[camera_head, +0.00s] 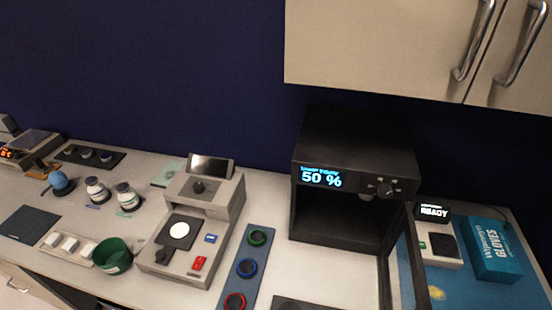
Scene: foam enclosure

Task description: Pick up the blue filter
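A blue-rimmed round filter (246,268) lies in the middle of a long blue-grey holder strip (237,285) on the counter. A green-rimmed one (258,238) sits behind it and a red-rimmed one (235,301) in front, near the bottom edge of the head view. The blue filter is in plain sight with nothing over it. Neither of my grippers shows in this view.
A grey instrument (216,215) stands left of the strip and a black box with a "50 %" display (352,165) stands right of it. Vials (127,196), a green bowl (112,256) and a glove box (490,250) are farther out. Cabinets (410,45) hang above right.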

